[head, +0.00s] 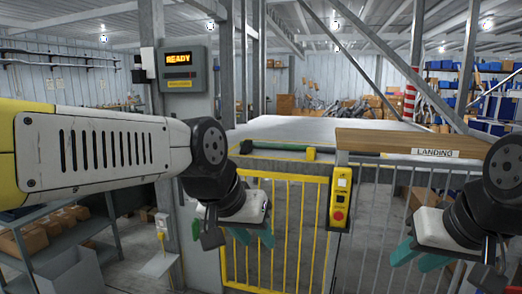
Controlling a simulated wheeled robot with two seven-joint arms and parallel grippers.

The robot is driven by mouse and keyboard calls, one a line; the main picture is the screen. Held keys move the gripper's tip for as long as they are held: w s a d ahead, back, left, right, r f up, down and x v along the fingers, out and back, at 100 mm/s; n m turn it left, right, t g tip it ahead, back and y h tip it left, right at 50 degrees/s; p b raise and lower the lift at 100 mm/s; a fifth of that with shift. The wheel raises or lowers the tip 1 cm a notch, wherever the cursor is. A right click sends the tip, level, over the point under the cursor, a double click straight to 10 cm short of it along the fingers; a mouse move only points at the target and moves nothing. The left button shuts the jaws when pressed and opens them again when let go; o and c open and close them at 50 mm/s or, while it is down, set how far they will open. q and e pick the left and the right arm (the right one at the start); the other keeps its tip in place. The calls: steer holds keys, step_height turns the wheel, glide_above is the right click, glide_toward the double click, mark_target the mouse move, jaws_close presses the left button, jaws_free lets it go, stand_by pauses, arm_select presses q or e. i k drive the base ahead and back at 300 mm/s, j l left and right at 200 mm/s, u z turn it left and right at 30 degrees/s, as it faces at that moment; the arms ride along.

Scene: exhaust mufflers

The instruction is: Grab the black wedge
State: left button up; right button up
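A small black piece (246,147), which looks like the black wedge, sits at the left end of the ledge on top of the yellow gate (290,172). Its exact shape is too small to tell. My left gripper (253,238) hangs in front of the gate, below and apart from the black piece. Its teal fingers are apart with nothing seen between them. My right gripper (417,258) is at the right, in front of the grey railing, with its teal fingers apart and empty.
A yellow control box (340,197) with a red button is on the gate's right post. A wooden board (400,141) lies above the "LANDING" sign (432,153). A grey post with a READY display (180,59) stands at left.

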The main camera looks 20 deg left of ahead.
mark_target(247, 147)
steer(key=i+j+z, duration=0.1)
steer(key=i+j, duration=0.2)
steer(key=j, duration=0.2)
steer(key=i+j+z, duration=0.1)
steer(key=i+j, duration=0.15)
steer(key=j, duration=0.25)
steer(key=i+j+z, duration=0.1)
steer(key=i+j, duration=0.15)
steer(key=j, duration=0.25)
steer(key=i+j, duration=0.2)
steer(key=j, duration=0.35)
steer(key=i+j+z, duration=0.15)
steer(key=j, duration=0.4)
steer(key=i+j+z, duration=0.1)
steer(key=i+j, duration=0.2)
steer(key=j, duration=0.25)
steer(key=i+j+z, duration=0.1)
steer(key=j, duration=0.5)
steer(key=i+j+z, duration=0.1)
steer(key=i+j, duration=0.15)
steer(key=j, duration=0.35)
